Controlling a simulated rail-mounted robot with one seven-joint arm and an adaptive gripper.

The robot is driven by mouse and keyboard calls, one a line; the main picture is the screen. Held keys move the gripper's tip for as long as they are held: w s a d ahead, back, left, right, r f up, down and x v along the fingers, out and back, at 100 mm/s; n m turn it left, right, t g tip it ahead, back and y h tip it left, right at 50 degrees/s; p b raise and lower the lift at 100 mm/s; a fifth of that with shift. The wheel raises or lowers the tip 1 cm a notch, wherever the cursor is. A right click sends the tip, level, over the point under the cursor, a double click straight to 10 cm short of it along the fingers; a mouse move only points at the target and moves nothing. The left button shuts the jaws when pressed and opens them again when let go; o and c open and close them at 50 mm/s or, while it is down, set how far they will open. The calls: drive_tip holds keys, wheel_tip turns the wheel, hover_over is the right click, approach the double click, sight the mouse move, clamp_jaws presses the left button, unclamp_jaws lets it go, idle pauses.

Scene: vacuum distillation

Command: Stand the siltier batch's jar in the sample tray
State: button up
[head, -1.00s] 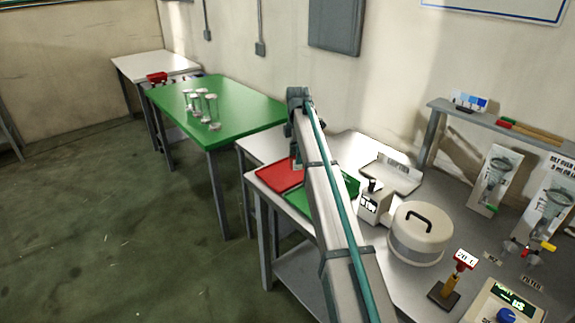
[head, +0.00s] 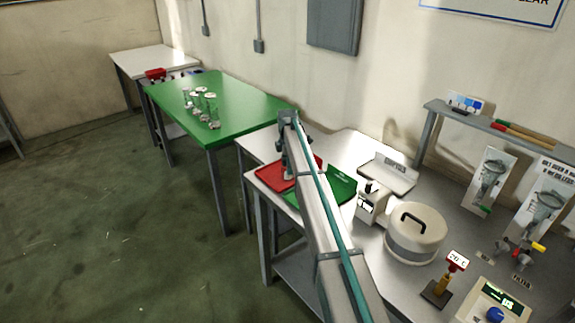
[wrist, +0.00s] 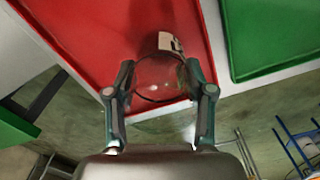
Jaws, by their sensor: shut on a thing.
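My gripper (wrist: 160,80) is shut on a clear glass jar (wrist: 158,88) with a pale label or cap patch at its far end. In the wrist view the jar is between the two fingers, over the red tray (wrist: 75,25). I cannot tell whether it touches the tray or see any silt in it. In the head view my arm hides the jar and part of the red tray (head: 270,173). A green tray (head: 341,183) lies to the right of it. A white tray (head: 393,178) with a lettered back plate stands further back.
Several glass jars (head: 203,107) stand on the green table (head: 240,115) to the left. A small white device (head: 372,205) and a lidded round pot (head: 417,235) stand right of the trays. A thermometer stand (head: 437,291) is nearer the front.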

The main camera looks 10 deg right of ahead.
drive_tip(key=shift+f, duration=0.2)
drive_tip(key=o, duration=1.3)
drive_tip(key=shift+r, duration=0.1)
wheel_tip(320, 180, up, 12)
drive_tip(key=b, duration=0.3)
